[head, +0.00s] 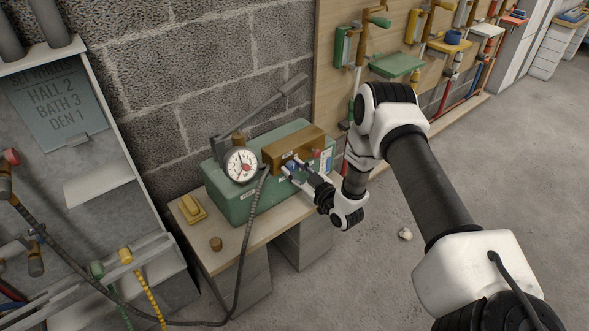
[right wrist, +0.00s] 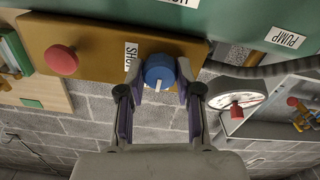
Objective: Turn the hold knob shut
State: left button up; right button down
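The blue hold knob (right wrist: 160,71) is on the face of a brass block (right wrist: 95,45); the block also shows in the head view (head: 293,147) on the green pump unit (head: 238,203). A white mark on the knob points toward the bottom of the right wrist view. A label partly reading "SHUT" (right wrist: 131,56) is beside the knob, partly hidden. My right gripper (right wrist: 160,88) has its fingers apart, one on each side of the knob; whether they touch it I cannot tell. In the head view my right gripper (head: 291,170) is at the block. My left gripper is not in view.
A red knob (right wrist: 62,60) is on the same block. A pressure gauge (head: 240,165), a hose and a lever (head: 262,108) are close by. A grey cabinet stands at left.

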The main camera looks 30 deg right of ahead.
jog(key=shift+m, duration=0.3)
jog(key=m+b, duration=0.1)
jog(key=m, duration=0.2)
jog(key=shift+m, duration=0.3)
jog(key=m+b, duration=0.2)
jog(key=m, duration=0.2)
jog(key=shift+d+m, duration=0.1)
jog(key=shift+m, duration=0.2)
jog(key=m+b, duration=0.3)
jog(key=m, duration=0.2)
jog(key=shift+f, duration=0.1)
jog(key=shift+m+b, duration=0.85)
jog(key=shift+m, duration=1.25)
jog(key=c, duration=0.8)
grip_release()
jog(key=shift+d, duration=0.1)
jog(key=shift+o, duration=0.2)
